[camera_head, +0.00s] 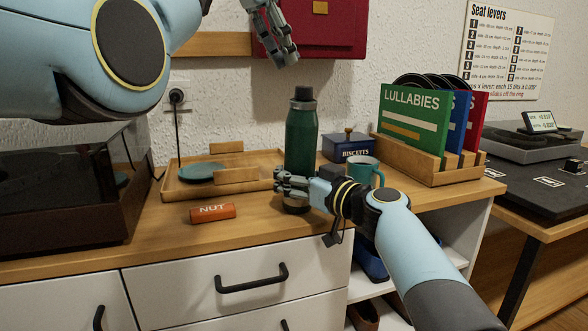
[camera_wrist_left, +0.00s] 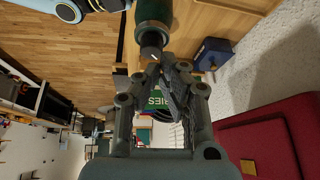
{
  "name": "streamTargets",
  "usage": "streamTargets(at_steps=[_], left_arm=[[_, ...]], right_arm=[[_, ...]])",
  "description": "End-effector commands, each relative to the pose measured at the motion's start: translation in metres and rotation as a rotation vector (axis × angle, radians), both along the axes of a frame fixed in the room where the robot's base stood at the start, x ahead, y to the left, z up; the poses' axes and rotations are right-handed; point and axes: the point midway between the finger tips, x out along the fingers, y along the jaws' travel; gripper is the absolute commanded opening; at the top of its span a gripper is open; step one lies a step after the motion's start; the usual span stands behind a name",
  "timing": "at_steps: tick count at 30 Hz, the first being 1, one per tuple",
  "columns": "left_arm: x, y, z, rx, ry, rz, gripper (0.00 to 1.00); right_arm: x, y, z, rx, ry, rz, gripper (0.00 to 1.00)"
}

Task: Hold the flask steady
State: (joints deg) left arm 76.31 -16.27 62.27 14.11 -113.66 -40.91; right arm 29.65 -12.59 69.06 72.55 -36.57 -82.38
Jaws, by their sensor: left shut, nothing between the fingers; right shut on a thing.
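The flask (camera_head: 300,140) is dark green with a grey and black cap and stands upright on the wooden counter. My right gripper (camera_head: 280,184) is shut on the flask low on its body, and its fingers hide part of that lower body. My left gripper (camera_head: 287,57) is shut and empty, above and slightly left of the flask's cap, apart from it in the head view. In the left wrist view the flask (camera_wrist_left: 153,14) shows at the top, with its cap just beyond my left fingertips (camera_wrist_left: 168,60).
A wooden tray (camera_head: 175,188) with a teal disc and an orange NUT bar (camera_head: 212,213) are left of the flask. A blue biscuits tin (camera_head: 345,148), teal mug (camera_head: 366,168) and record rack (camera_head: 430,170) stand right. A red cabinet (camera_head: 335,32) hangs close behind my left gripper.

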Motion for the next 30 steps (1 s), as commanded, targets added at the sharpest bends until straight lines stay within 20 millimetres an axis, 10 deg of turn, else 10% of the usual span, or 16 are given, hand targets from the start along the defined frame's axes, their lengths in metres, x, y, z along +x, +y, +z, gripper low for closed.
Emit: streamTargets(at_steps=[6,30], left_arm=[[0.003,0.005,0.020,0.003,-0.011,-0.159,0.00],[0.006,0.008,-0.045,0.003,-0.012,-0.161,0.00]], right_arm=[[-0.001,-0.001,-0.007,-0.006,0.009,-0.001,0.00],[-0.001,-0.002,-0.008,-0.008,0.010,-0.002,0.00]])
